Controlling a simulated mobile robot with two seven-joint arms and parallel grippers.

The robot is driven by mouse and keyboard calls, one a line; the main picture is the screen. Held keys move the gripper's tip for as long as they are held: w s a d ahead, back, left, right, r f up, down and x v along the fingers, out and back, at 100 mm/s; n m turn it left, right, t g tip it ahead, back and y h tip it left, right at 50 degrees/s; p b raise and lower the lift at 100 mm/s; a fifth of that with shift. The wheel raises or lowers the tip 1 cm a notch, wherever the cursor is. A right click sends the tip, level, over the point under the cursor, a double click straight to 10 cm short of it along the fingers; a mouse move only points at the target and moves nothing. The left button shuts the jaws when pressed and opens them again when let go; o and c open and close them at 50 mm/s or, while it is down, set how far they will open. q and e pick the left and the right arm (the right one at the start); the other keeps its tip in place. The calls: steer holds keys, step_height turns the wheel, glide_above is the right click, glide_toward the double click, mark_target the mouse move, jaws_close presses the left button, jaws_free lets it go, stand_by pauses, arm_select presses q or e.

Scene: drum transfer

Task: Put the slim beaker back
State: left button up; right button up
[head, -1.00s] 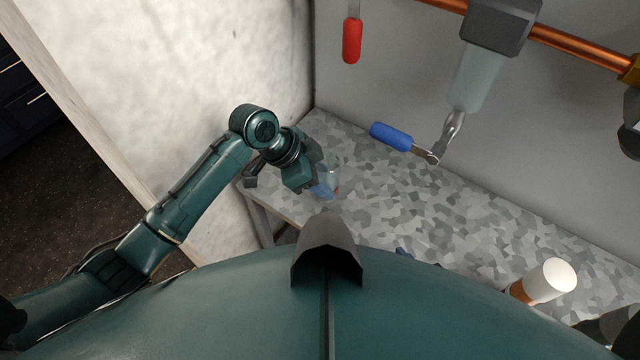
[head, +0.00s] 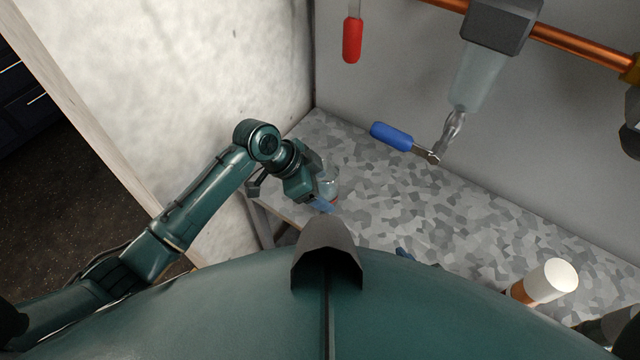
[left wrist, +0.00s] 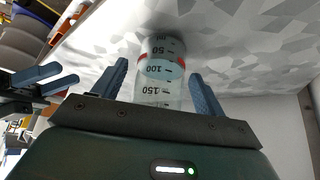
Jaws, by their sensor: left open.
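The slim beaker (left wrist: 160,72) is clear, with black volume marks and a red band. In the left wrist view it is between the two blue fingers of my left gripper (left wrist: 160,85), with gaps at both sides. In the head view the beaker (head: 330,182) stands on the speckled bench near its left end, partly hidden by my left gripper (head: 322,200). The left gripper is open. Blue fingers of my right gripper (left wrist: 52,80) show at the left of the left wrist view; how far apart they are is unclear.
The speckled bench (head: 430,210) is mostly clear. A blue-handled tool (head: 391,136) and a red-handled one (head: 352,40) are by the grey back wall. A copper pipe (head: 580,43) crosses above. A white-capped container (head: 546,282) stands at right.

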arm_select(q)
steer(key=shift+r, duration=0.25)
arm_select(e)
steer(key=shift+r, duration=0.15)
arm_select(q)
steer(key=v, duration=1.2)
arm_select(e)
steer(key=shift+s+p, duration=0.1)
steer(key=shift+p, duration=0.35)
arm_select(q)
steer(key=f+n+t, duration=0.1)
steer(key=f, duration=0.1)
steer(key=s+f+n, duration=0.1)
steer(key=f, duration=0.1)
steer(key=s+d+f+n+t, duration=0.1)
steer(key=f+n, duration=0.1)
steer(key=shift+s+d+f+t+h, duration=0.1)
steer(key=shift+s+f+t+h, duration=0.1)
steer(key=shift+t+h, duration=0.15)
arm_select(e)
steer(key=shift+r, duration=0.2)
arm_select(q)
steer(key=s+a+f+n+t+y, duration=0.1)
steer(key=s+a+f+n+t, duration=0.1)
steer(key=s, duration=0.4)
steer(key=s+a+f+n+t+y, duration=0.2)
steer(key=s+a+f+n+t, duration=0.1)
steer(key=s+a+n+t, duration=0.2)
steer(key=shift+s+n, duration=0.45)
steer(key=shift+n, duration=0.25)
